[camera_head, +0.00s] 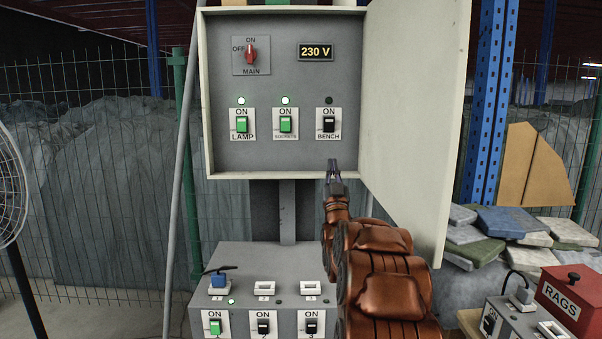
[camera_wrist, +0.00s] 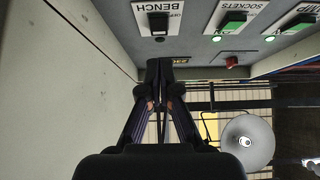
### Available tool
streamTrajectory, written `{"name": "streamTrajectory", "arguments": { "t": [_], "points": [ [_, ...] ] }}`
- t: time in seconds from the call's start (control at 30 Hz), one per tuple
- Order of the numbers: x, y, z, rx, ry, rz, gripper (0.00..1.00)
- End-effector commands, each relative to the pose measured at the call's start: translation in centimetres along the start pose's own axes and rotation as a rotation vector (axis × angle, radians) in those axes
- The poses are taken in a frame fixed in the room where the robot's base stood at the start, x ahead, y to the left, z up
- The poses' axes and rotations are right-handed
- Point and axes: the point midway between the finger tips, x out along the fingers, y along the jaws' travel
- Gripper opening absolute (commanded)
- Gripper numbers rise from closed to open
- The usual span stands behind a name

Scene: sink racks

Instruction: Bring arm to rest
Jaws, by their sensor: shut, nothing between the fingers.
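My gripper (camera_head: 334,170) is shut and empty. In the head view it points up at the lower edge of the open switch panel (camera_head: 287,155), just below the BENCH switch (camera_head: 328,124). In the wrist view my gripper (camera_wrist: 166,66) has its fingers together, close to the panel face by the BENCH switch (camera_wrist: 159,24). The BENCH switch is black and its lamp is dark. The LAMP switch (camera_head: 242,124) and SOCKETS switch (camera_head: 286,124) are green with lit lamps. The MAIN knob (camera_head: 251,51) is red, and the display (camera_head: 315,51) reads 230 V.
The panel door (camera_head: 415,110) stands open to the right of my arm. A grey socket box (camera_head: 262,258) with a blue plug is below, partly behind my arm. A red RAGS box (camera_head: 572,297) and a second socket box (camera_head: 515,320) are at lower right. A fan (camera_head: 12,185) is at left.

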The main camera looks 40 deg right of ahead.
Motion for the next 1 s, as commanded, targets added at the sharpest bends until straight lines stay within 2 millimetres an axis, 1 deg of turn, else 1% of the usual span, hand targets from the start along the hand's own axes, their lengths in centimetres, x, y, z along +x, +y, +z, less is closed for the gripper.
{"name": "streamTrajectory", "arguments": {
  "t": [0.23,0.33,0.43,0.57,0.6,0.67,0.7,0.77,0.8,0.87,0.97,1.0],
  "points": [
    [0.0,-0.1,0.0,0.001,-0.003,-0.001,0.0],
    [0.1,-1.0,0.1,0.008,-0.035,-0.01,0.0],
    [-0.1,-3.0,0.4,0.025,-0.118,-0.033,0.0],
    [-1.3,-7.1,1.2,0.051,-0.29,-0.083,0.0],
    [-2.0,-8.3,1.4,0.058,-0.346,-0.1,0.0],
    [-3.3,-10.2,1.9,0.065,-0.437,-0.127,0.0],
    [-4.2,-11.5,2.0,0.07,-0.493,-0.146,0.0],
    [-5.9,-13.2,2.1,0.073,-0.58,-0.174,0.0],
    [-7.1,-14.3,2.3,0.075,-0.638,-0.193,0.0],
    [-9.0,-15.9,2.1,0.076,-0.721,-0.221,0.0],
    [-12.8,-18.1,1.9,0.072,-0.867,-0.269,0.0],
    [-14.4,-18.9,1.7,0.068,-0.925,-0.288,0.0]
  ]
}}
